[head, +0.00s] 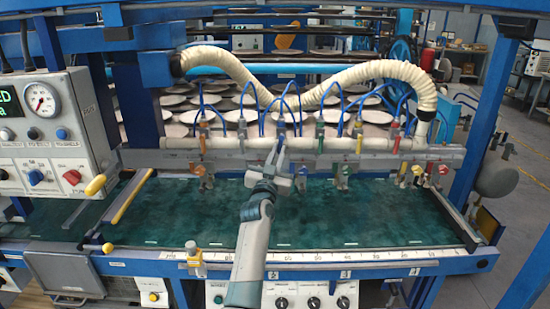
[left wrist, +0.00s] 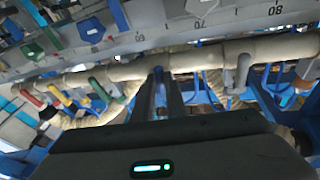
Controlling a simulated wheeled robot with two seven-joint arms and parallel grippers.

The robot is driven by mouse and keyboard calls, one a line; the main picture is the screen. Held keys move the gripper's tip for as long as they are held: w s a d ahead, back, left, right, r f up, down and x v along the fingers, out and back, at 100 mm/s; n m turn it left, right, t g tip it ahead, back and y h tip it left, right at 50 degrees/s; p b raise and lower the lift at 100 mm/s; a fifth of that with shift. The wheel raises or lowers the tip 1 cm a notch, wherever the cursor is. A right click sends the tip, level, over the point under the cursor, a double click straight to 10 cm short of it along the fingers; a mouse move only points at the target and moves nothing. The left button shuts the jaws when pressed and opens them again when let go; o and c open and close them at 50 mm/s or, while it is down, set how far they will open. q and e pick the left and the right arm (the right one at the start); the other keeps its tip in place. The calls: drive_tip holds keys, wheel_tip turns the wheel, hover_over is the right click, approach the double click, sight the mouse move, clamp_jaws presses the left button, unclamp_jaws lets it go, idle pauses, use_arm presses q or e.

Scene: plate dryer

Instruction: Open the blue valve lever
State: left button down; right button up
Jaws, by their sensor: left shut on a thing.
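The blue valve lever (head: 281,125) is on the pale manifold pipe (head: 225,143), near the middle of its row of valves. My left gripper (head: 279,152) reaches up to it from below, over the green bed. In the left wrist view, my left gripper (left wrist: 160,88) has its two fingers close together, with the blue lever (left wrist: 158,71) between their tips. It is shut on the lever; the fingers hide part of it. My right gripper is in neither view.
Thin blue hoses and a ribbed cream hose (head: 240,72) arch above the pipe. The green bed (head: 390,215) below is mostly clear.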

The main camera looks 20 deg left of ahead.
use_arm(q)
drive_tip(key=shift+d+f+n+y, duration=0.15)
drive_tip(key=shift+d+n+y, duration=0.2)
drive_tip(key=shift+n, duration=0.65)
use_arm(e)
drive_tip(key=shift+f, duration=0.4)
use_arm(q)
drive_tip(key=c, duration=1.8)
unclamp_jaws()
drive_tip(key=shift+w, duration=0.1)
